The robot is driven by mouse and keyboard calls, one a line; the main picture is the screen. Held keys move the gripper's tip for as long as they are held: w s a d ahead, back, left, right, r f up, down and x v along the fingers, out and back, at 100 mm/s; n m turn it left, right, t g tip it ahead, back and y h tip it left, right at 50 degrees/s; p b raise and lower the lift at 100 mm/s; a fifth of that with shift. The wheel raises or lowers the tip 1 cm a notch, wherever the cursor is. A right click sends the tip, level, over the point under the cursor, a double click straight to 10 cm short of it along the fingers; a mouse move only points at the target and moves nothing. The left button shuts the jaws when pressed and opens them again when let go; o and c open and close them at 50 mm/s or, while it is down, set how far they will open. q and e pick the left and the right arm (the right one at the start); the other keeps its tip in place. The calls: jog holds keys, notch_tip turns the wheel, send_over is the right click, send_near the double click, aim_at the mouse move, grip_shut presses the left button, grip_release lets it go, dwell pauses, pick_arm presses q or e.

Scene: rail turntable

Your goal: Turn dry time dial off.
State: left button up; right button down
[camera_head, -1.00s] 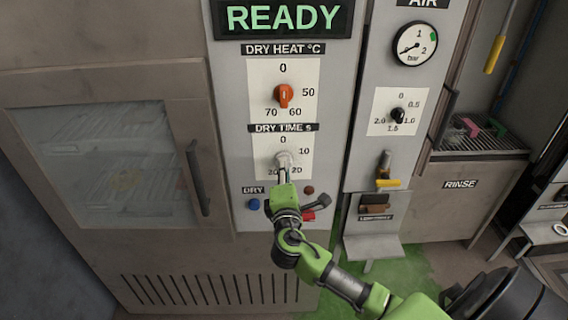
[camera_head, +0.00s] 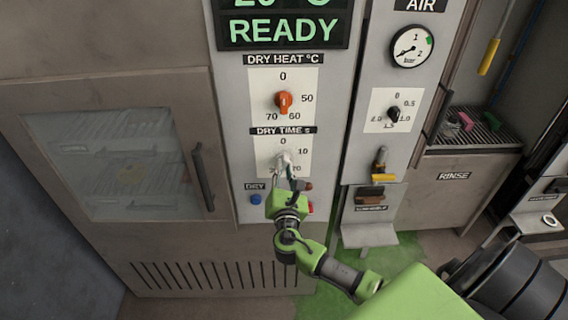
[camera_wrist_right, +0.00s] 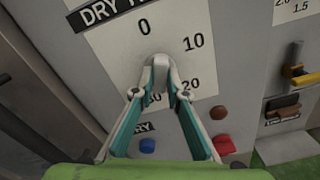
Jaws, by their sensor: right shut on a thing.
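The dry time dial is a pale knob (camera_wrist_right: 158,62) on a white plate (camera_head: 300,146) marked 0, 10, 20 and 30, with 0 at the top. The label DRY TIME s sits above it in the head view. My right gripper (camera_wrist_right: 160,80) is shut on the knob, one fingertip on each side, coming from below. In the head view the right gripper (camera_head: 283,163) covers the lower plate. The fingers hide most of the knob, so I cannot tell which number it points to. My left gripper is not in view.
An orange dry heat dial (camera_head: 284,101) is just above. A blue button (camera_head: 256,199) and a red one (camera_wrist_right: 224,145) are below. The READY display (camera_head: 284,30) is at the top. The oven door handle (camera_head: 203,178) is left; the air panel (camera_head: 390,105) is right.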

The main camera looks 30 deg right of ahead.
jog(key=n+p, duration=0.2)
jog(key=n, duration=0.1)
jog(key=shift+n, duration=0.3)
jog(key=shift+n+p, duration=0.35)
jog(key=shift+n, duration=0.15)
jog(key=shift+f, duration=0.1)
jog(key=c, duration=2)
grip_release()
jog(key=shift+s, duration=0.1)
jog(key=v, duration=1.2)
